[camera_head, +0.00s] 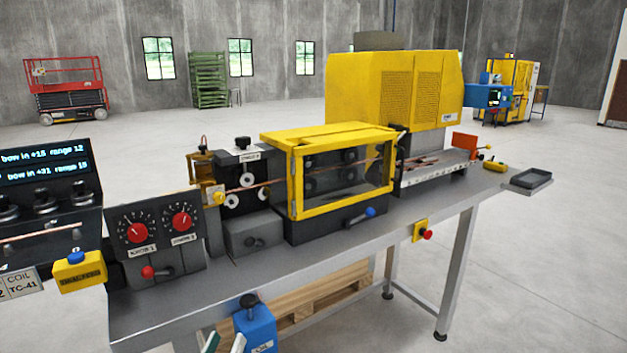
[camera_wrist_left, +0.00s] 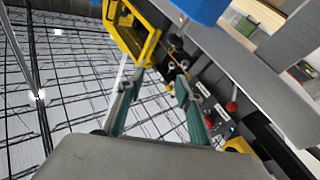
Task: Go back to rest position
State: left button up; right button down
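My left gripper (camera_head: 224,342) shows only by its green fingertips at the bottom edge of the head view, in front of the machine bench (camera_head: 300,262). In the left wrist view its two green fingers (camera_wrist_left: 158,98) stand well apart with nothing held between them. The bench's machinery lies beyond the fingers in that view. My right gripper is in neither view.
The bench carries a dial panel (camera_head: 158,235), a yellow-framed guard box (camera_head: 340,170) and a tall yellow machine housing (camera_head: 395,90). A red stop button (camera_head: 427,235) sits on its front edge. A wooden pallet (camera_head: 320,290) is under it. Open floor (camera_head: 540,270) lies to the right.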

pick_arm(q)
jog(key=s+a+f+m+g, duration=0.1)
jog(key=s+f+g, duration=0.2)
jog(key=s+f, duration=0.3)
jog(key=s+a+f+m+g+y, duration=0.1)
jog(key=s+f, duration=0.5)
jog(key=f, duration=0.8)
jog(key=s+a+f+m+g+y, duration=0.1)
jog(key=s+a+f+m+g, duration=0.1)
jog(key=s+f+g, duration=0.4)
notch_tip(320, 180, down, 4)
jog(key=shift+s+a+f+m, duration=0.15)
jog(key=shift+s+a+m, duration=0.1)
jog(key=shift+a+m, duration=0.1)
